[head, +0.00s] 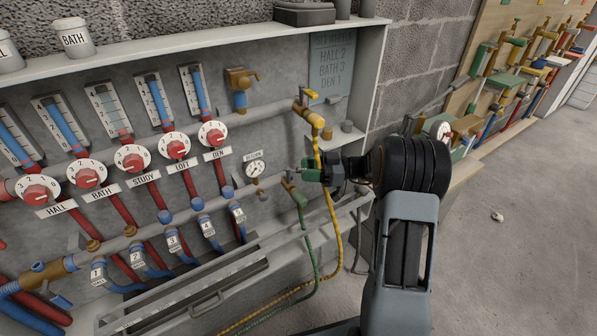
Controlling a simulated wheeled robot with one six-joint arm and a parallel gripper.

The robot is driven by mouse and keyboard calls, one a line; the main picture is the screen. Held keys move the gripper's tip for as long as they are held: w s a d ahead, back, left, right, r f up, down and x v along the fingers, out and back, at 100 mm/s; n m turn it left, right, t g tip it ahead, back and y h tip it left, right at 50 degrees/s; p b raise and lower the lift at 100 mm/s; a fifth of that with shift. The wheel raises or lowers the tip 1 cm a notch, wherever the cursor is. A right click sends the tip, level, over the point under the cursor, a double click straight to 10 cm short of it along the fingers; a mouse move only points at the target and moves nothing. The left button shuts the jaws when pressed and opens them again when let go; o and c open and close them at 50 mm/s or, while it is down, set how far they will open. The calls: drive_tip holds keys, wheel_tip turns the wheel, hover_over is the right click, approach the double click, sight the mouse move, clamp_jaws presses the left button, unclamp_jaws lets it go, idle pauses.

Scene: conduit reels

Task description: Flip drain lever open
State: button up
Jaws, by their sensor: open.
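My gripper (304,170) is at the end of my arm, pointing left in front of the manifold panel. Its jaws are open, small in this view, and I see nothing between them. Just below it is a brass tap (290,186) with a green hose (306,228) running down. Above it, a brass valve with a yellow lever (311,95) feeds a yellow hose (334,225). Another brass valve (240,82) sits higher on the panel. No label reading drain is visible, so I cannot tell which lever is the drain lever. Contact between gripper and green-hose tap is unclear.
A pressure gauge (255,168) is left of my gripper. Several red dials, such as the one marked DEN (212,134), line the panel. A metal trough (200,302) runs below. A tool board (490,60) stands at right. The floor (520,240) is mostly clear.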

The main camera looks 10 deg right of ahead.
sight(297, 169)
drive_tip(key=shift+x, duration=1.75)
clamp_jaws()
